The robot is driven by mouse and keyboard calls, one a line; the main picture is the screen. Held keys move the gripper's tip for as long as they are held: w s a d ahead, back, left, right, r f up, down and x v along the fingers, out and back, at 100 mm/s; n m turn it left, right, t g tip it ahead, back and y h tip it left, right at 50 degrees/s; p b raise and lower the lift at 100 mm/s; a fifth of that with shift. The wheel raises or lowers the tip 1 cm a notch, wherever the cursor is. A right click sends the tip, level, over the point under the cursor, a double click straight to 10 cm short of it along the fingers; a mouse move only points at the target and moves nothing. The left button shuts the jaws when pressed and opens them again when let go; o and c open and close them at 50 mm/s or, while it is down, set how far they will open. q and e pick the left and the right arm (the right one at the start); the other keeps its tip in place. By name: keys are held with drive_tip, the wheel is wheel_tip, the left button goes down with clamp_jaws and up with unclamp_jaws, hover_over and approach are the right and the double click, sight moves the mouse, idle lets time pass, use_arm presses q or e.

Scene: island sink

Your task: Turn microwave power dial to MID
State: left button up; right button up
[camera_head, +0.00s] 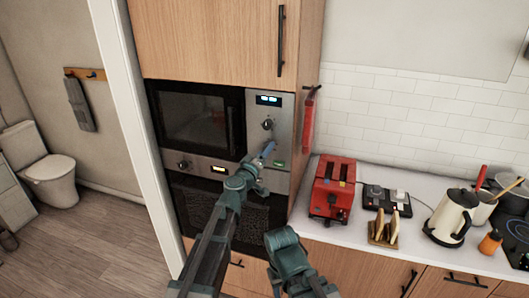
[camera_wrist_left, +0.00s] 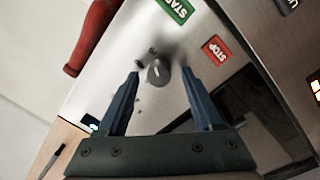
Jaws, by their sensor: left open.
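The built-in microwave (camera_head: 196,122) has a steel control panel with a lit display (camera_head: 268,99). Its round dial (camera_head: 267,124) sits below the display. In the left wrist view the small grey dial (camera_wrist_left: 158,73) lies between the two finger tips in the picture; whether they touch it cannot be told. My left gripper (camera_head: 267,150) is open, its blue fingers pointing at the panel. The green START button (camera_wrist_left: 175,11) and red STOP button (camera_wrist_left: 216,49) show beyond the dial. The dial's marks are too small to read. My right gripper does not show.
A red object (camera_head: 309,122) hangs on the cabinet side, right of the panel. An oven (camera_head: 225,207) is below. On the counter stand a red toaster (camera_head: 330,188), toast in a rack (camera_head: 383,233) and a cream kettle (camera_head: 452,217).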

use_arm(q)
drive_tip(key=shift+w+d, duration=0.1)
drive_tip(key=shift+w, duration=0.05)
clamp_jaws()
drive_tip(key=shift+n, duration=0.3)
drive_tip(key=n+b, duration=0.1)
drive_tip(key=n, duration=1)
drive_tip(key=shift+t, duration=0.3)
drive_tip(key=shift+n, duration=0.4)
idle(0.4)
unclamp_jaws()
